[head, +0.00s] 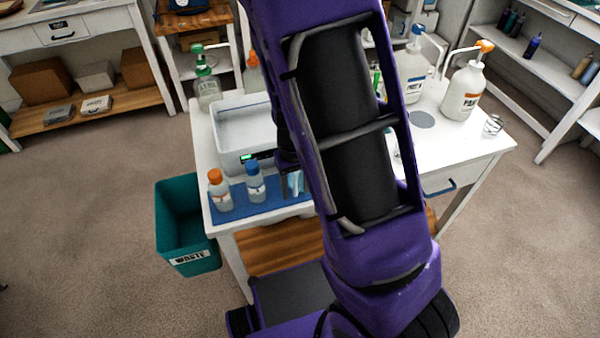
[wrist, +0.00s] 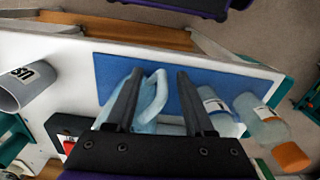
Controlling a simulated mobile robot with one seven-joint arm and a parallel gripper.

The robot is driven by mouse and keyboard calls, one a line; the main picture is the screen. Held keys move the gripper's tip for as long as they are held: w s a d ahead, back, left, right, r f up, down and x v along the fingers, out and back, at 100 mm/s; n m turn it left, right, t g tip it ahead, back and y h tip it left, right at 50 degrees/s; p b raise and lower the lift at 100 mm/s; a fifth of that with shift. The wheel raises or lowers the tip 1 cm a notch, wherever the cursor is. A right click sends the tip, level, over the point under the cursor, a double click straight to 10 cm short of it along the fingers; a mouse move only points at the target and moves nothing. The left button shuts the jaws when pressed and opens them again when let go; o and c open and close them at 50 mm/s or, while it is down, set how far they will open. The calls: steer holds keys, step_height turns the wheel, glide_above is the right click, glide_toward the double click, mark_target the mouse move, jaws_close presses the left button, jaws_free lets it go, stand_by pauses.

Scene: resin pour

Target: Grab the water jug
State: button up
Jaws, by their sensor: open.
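The water jug, pale blue and translucent with a looped handle, shows in the wrist view (wrist: 152,98) on the blue mat. Its handle lies between the two fingers of my gripper (wrist: 160,73), which are spread apart with gaps on either side. The fingers and palm hide part of the jug body. I cannot tell whether a finger touches it. In the head view only a pale blue sliver of the jug (head: 296,183) shows, beside my arm, which covers the rest.
On the blue mat (head: 275,196), a blue-capped bottle (head: 255,184) and an orange-capped bottle (head: 219,193) stand left of the jug. A grey lettered cup (wrist: 26,88) is in the wrist view. A teal waste bin (head: 178,225) stands left of the table.

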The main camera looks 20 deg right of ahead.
step_height(320, 180, down, 3)
steer(key=shift+f, duration=0.15)
steer(key=shift+c, duration=0.2)
jaws_close()
stand_by(1.2)
